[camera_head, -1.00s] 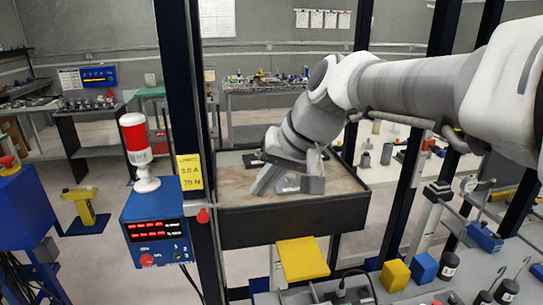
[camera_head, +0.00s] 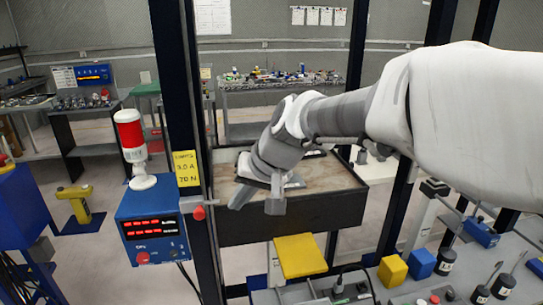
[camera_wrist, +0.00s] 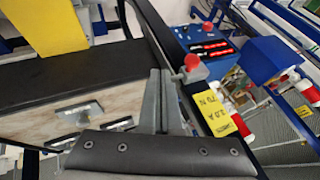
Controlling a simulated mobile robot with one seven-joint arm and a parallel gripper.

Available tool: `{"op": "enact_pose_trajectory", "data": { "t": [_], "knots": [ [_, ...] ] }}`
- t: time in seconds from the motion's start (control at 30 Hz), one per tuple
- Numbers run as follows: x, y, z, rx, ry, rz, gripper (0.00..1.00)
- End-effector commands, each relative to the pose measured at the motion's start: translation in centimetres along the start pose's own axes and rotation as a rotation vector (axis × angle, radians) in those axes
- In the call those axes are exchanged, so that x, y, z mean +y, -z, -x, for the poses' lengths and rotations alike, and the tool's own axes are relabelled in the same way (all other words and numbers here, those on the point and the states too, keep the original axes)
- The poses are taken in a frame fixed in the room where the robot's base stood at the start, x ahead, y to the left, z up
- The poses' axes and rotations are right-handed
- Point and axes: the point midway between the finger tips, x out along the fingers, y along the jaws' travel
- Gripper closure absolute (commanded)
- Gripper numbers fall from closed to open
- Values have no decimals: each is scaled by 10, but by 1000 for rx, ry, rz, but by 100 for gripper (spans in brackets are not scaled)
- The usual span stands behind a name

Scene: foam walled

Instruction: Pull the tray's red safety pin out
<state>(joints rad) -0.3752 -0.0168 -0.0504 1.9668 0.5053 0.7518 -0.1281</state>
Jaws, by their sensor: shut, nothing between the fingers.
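The red safety pin (camera_head: 199,213) shows as a round red knob on the post at the tray's left front corner. The tray (camera_head: 295,217) is a dark box with a wood-coloured floor. My gripper (camera_head: 236,205) is shut and empty, above the tray's left part, to the right of the knob and apart from it in the picture. In the wrist view my gripper (camera_wrist: 161,74) has its fingers together, and the red pin knob (camera_wrist: 193,62) lies just right of the fingertips. I cannot tell if they touch. The pin's shaft is mostly hidden.
A blue control box (camera_head: 153,228) with red displays and a red-and-white beacon (camera_head: 131,140) stands left of the post. A yellow label (camera_head: 186,168) is on the post. A yellow plate (camera_head: 300,256) juts out in front of the tray. Blue uprights (camera_head: 178,100) flank the tray.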

Motion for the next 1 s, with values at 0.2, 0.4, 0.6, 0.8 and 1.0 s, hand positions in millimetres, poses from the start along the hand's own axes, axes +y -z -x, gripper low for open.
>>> {"op": "enact_pose_trajectory", "data": {
  "t": [0.2,0.4,0.6,0.8,1.0],
  "knots": [
    [-17,-1,-32,-3,3,5,100],
    [-31,-2,-43,0,1,1,100],
    [-34,-2,-45,2,1,1,100],
    [-34,-2,-45,1,1,1,100],
    [-60,-6,-54,-3,0,3,100]
  ]
}}
